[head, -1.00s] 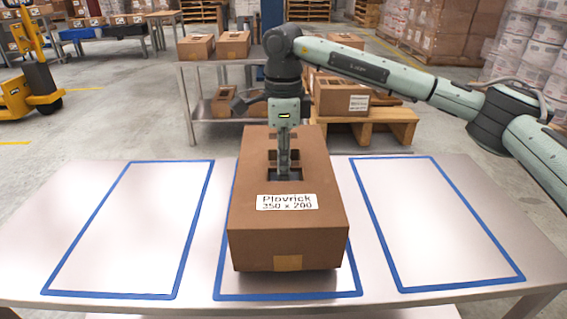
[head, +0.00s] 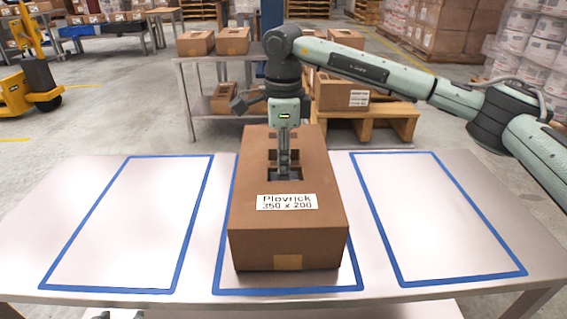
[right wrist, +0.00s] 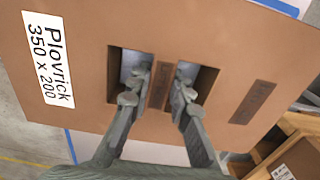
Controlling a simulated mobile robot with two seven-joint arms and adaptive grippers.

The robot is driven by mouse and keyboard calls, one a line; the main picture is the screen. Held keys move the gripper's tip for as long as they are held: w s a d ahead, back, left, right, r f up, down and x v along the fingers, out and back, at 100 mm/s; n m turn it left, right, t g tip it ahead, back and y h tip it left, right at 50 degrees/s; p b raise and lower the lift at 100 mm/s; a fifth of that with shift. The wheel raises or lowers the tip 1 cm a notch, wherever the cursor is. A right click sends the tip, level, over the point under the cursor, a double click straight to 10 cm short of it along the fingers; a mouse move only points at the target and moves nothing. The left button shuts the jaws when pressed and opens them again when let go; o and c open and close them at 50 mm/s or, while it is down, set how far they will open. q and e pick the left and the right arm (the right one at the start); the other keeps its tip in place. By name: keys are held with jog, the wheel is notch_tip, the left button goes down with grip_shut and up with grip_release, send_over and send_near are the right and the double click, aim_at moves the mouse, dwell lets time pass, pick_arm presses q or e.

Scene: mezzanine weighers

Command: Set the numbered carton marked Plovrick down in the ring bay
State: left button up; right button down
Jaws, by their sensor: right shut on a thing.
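The brown carton marked Plovrick 350 x 200 (head: 290,235) is upright over the middle blue-outlined bay (head: 222,280) of the pale table. Its label also shows in the right wrist view (right wrist: 48,62). My right gripper (head: 284,172) is shut on the carton at its top slots; in the right wrist view its fingers (right wrist: 158,95) reach into two openings either side of a cardboard strip. Whether the carton's underside touches the table I cannot tell. Small dark tips at the bottom left edge look like my left gripper (head: 121,315); the rest is cut off. I see no ring symbol.
The left bay (head: 178,270) and right bay (head: 505,276) are empty. Behind the table, a metal bench (head: 185,95) and a wooden pallet (head: 400,118) carry other cartons. A yellow pallet truck (head: 15,95) stands at far left.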

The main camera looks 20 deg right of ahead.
jog(key=shift+f, duration=0.2)
dwell(0.6)
jog(key=c, duration=1.3)
grip_release()
notch_tip(320, 180, up, 12)
